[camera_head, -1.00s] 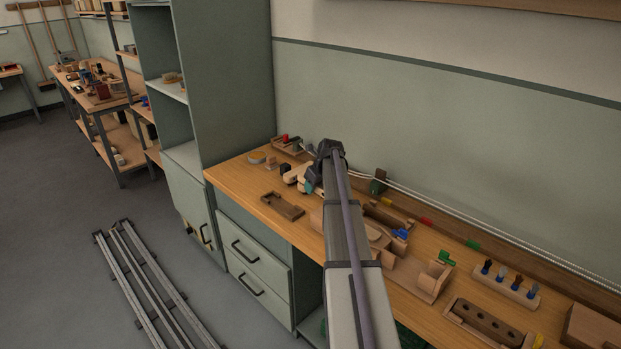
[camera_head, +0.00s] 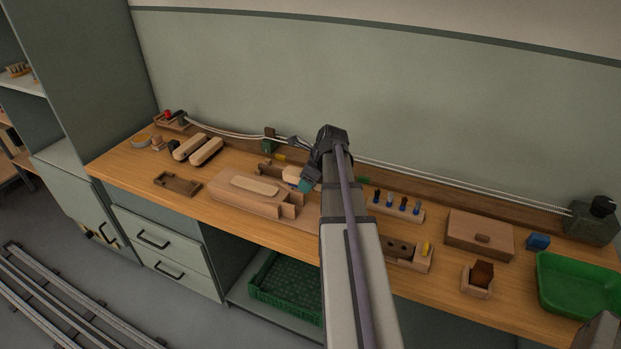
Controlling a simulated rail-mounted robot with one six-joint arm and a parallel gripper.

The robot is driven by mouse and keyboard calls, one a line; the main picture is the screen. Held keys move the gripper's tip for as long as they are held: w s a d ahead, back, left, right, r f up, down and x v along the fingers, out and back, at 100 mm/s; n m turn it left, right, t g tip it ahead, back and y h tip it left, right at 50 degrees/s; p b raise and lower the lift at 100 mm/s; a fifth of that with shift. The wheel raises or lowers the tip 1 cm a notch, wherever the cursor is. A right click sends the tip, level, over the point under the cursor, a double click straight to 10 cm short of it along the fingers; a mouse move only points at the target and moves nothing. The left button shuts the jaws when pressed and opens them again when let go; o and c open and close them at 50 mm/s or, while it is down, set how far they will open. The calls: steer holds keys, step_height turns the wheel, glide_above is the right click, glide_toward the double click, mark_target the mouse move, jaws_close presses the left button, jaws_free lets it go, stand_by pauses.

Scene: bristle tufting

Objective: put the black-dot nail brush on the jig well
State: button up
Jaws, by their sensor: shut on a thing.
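My gripper (camera_head: 303,181) is above the bench, near the back middle, with a teal part at its tip. It is shut on a pale wooden piece (camera_head: 292,174), partly hidden by the gripper. This is likely the nail brush; no black dot can be made out on it. A wooden fixture (camera_head: 225,192) with a pale oblong piece on top is left of and in front of the gripper. A small brown tray (camera_head: 178,185) with a recess lies further left. I cannot tell which recess is the jig well.
Two pale oblong brushes (camera_head: 197,149) lie at the back left. Right of my arm are a rack of coloured pegs (camera_head: 399,213), a lidded wooden box (camera_head: 479,236), a small wooden holder (camera_head: 477,283) and a green tray (camera_head: 580,285). A cord runs along the wall.

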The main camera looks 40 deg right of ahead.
mark_target(306, 215)
steer(key=shift+f+b, duration=5.35)
steer(key=shift+f, duration=0.1)
steer(key=shift+f+b, duration=0.55)
steer(key=o, duration=1.1)
steer(key=shift+r, duration=0.1)
steer(key=p+v, duration=1)
steer(key=v, duration=0.1)
